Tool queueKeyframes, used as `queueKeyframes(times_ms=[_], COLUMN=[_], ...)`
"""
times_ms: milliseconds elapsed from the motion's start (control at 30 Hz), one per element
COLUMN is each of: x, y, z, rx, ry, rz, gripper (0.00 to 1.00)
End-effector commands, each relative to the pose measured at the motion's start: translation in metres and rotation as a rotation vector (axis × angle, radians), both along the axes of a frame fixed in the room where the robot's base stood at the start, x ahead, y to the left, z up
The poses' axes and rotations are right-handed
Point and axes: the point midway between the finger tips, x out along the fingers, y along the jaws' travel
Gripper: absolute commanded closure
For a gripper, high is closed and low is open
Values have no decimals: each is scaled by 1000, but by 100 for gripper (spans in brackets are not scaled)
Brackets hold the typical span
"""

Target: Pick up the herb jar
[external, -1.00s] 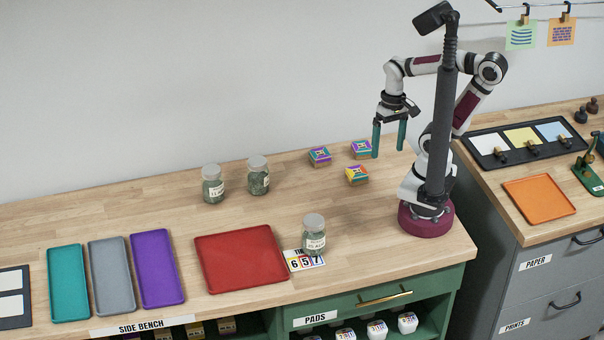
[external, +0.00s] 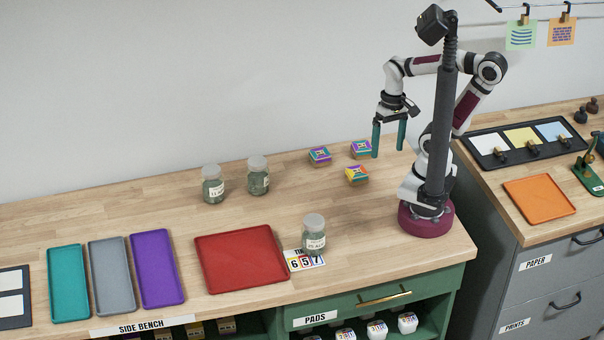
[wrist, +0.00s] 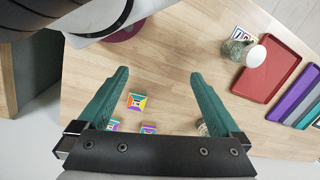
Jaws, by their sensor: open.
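Three glass jars with pale grey lids, green contents and white labels stand upright on the wooden bench. One jar (external: 314,239) is near the front, beside the red tray; the wrist view also shows it (wrist: 236,47). Two more, a left jar (external: 213,190) and a right jar (external: 258,180), stand at the back. Their label text is too small to tell which is the herb jar. My gripper (external: 388,155) has teal fingers, open and empty, above the bench right of the jars. In the wrist view the fingers (wrist: 158,88) are spread wide; the right one partly hides a jar.
Several patterned small boxes (external: 320,156) lie near my gripper. A red tray (external: 240,260) and a number card (external: 305,262) lie by the front jar. Teal (external: 69,283), grey and purple trays lie farther left. The bench between the back jars and red tray is clear.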

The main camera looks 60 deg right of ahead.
Motion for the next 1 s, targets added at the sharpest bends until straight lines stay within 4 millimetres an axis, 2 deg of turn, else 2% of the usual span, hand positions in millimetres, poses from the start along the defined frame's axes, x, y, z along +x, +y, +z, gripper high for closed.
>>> queueKeyframes(times_ms=[633, 767, 867, 967, 1000], x=[1, 15, 43, 69, 73], y=[1, 9, 34, 88, 119], z=[0, 2, -2, -19, -30], rx=[-7, -140, -404, -707, -810], ry=[11, 138, 202, 80, -30], rz=[3, 19, 20, 1, -11], gripper=[0, 0, 0, 0, 0])
